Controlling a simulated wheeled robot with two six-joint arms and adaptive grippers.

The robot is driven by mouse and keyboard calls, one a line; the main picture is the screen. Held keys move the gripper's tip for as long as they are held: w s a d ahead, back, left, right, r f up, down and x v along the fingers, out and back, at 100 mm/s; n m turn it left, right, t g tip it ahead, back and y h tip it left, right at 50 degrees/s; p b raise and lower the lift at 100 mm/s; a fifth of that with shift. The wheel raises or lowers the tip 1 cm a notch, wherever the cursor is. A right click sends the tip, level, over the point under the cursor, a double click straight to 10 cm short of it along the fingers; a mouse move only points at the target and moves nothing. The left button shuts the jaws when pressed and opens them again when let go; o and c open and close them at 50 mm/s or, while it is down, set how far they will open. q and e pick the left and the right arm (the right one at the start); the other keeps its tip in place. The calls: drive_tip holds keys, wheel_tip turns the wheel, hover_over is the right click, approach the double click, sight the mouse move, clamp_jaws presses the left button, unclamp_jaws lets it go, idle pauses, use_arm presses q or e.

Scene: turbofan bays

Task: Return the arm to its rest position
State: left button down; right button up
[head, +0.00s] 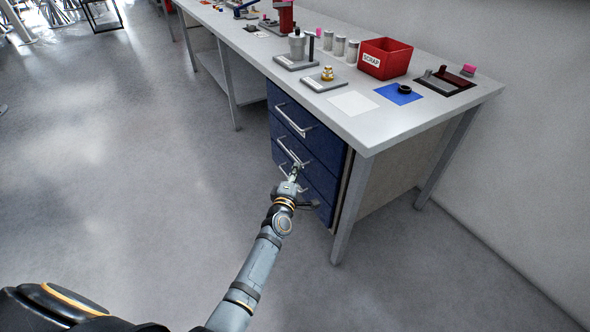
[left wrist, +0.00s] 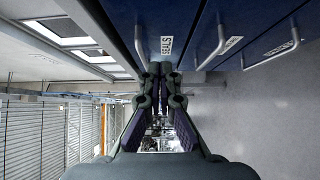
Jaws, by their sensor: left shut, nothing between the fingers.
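My left gripper (head: 296,171) is in front of the blue drawer unit (head: 283,119) under the workbench, close to the middle drawer's handle. Its fingers are shut with nothing between them. The left wrist view shows the closed fingers (left wrist: 159,76) pointing at a blue drawer face, near a handle (left wrist: 139,45) and a label reading SEALS (left wrist: 166,45). I cannot tell whether the fingertips touch the handle. The drawers look closed, though my gripper and forearm hide part of the lower ones. My right gripper is in neither view.
The workbench (head: 437,116) carries a red SCRAP bin (head: 386,58), a blue mat (head: 388,96) with a black ring (head: 405,89), a white sheet (head: 352,103), several canisters and small fixtures. A bench leg (head: 351,205) stands right of the drawers. The floor (head: 130,150) to the left is clear.

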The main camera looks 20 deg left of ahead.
use_arm(q)
drive_tip(key=shift+d+f, duration=0.1)
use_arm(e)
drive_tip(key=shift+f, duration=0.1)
